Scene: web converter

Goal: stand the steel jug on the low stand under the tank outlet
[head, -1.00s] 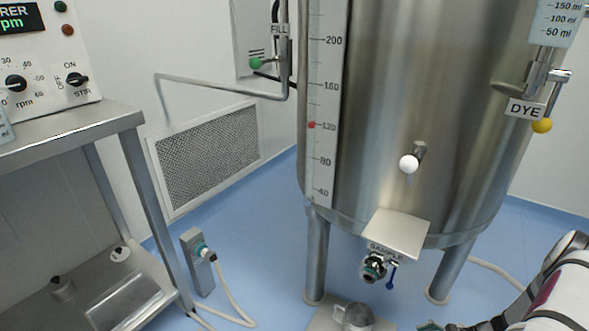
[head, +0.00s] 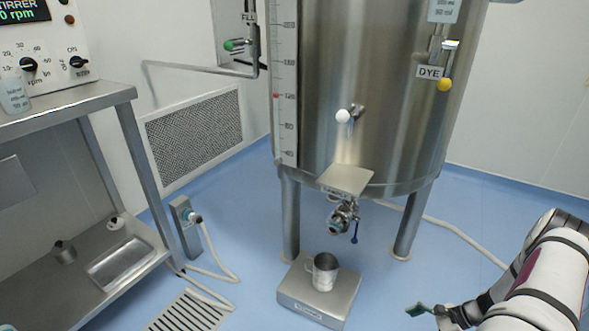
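The steel jug (head: 326,273) stands upright on the low stand (head: 342,304), a steel box on the floor, with its handle to the left. The tank outlet (head: 343,216), a valve with a blue lever, hangs above the jug, below the small shelf labelled SAMPLE. The jug appears roughly under it, slightly to its left. My gripper (head: 430,312) is at the lower right, apart from the jug and stand. A green fingertip pad shows; the rest is too small and cut off to tell its opening.
The steel tank (head: 385,110) stands on legs behind the stand. A steel bench (head: 70,105) with a lower shelf is at left. A floor drain grate (head: 190,312) and a hose (head: 208,245) lie left of the stand. Blue floor is free between stand and arm.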

